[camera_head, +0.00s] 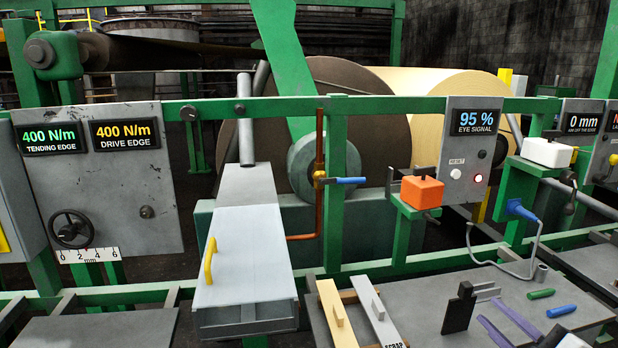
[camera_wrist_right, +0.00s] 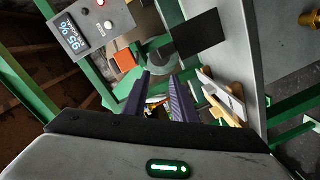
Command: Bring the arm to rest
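My right gripper (camera_head: 485,310) is low at the right of the head view, over the grey bench. Its two purple fingers are apart, with nothing seen held between them. In the right wrist view the gripper (camera_wrist_right: 161,80) also shows two dark fingers with a gap between them. Small orange and white items show in that gap, too small to tell. My left gripper is not in the head view.
The grey bench (camera_head: 425,290) holds a black pronged piece (camera_head: 460,308), a green cylinder (camera_head: 541,294) and a blue cylinder (camera_head: 561,311). A pale yellow board (camera_head: 332,305) and a white scrap board (camera_head: 373,308) lie left. An orange block (camera_head: 422,192) sits on a green bracket.

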